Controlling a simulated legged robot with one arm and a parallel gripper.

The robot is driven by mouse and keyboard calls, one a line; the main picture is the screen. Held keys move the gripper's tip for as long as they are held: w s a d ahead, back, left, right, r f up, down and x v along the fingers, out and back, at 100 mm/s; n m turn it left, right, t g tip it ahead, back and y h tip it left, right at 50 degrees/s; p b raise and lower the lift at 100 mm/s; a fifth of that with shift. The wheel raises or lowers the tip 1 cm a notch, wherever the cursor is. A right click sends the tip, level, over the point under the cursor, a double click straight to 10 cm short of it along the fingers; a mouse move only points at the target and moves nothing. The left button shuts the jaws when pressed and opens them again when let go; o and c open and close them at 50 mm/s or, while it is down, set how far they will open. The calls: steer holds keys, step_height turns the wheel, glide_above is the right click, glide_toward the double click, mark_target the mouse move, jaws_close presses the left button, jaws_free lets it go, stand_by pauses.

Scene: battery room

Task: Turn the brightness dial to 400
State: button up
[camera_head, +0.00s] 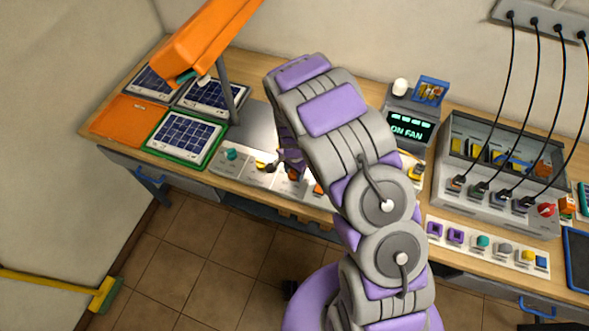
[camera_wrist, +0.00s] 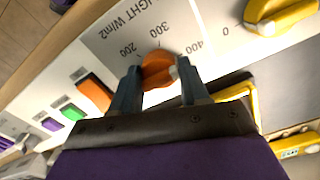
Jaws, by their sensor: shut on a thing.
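The brightness dial (camera_wrist: 158,68) is an orange knob on a pale panel marked "LIGHT W/m2" with 200, 300 and 400 around it. In the wrist view, my gripper (camera_wrist: 159,74) has one finger on each side of the knob and is shut on it. A pale spot shows at the knob's right end, on the side of the 400 mark; the exact reading is unclear. In the head view, my gripper (camera_head: 288,160) is over the panel, and my arm hides part of it.
A yellow knob (camera_wrist: 284,17) sits beside the dial, with an orange switch (camera_wrist: 94,96) and a green button (camera_wrist: 72,112) on the other side. An orange lamp (camera_head: 205,40) overhangs solar panels (camera_head: 185,137) at left.

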stand_by(0.4)
steer(key=o, duration=1)
steer(key=shift+a, duration=0.2)
steer(key=shift+d+r, duration=0.1)
steer(key=shift+r, duration=0.2)
step_height(320, 180, up, 17)
steer(key=shift+f, duration=0.15)
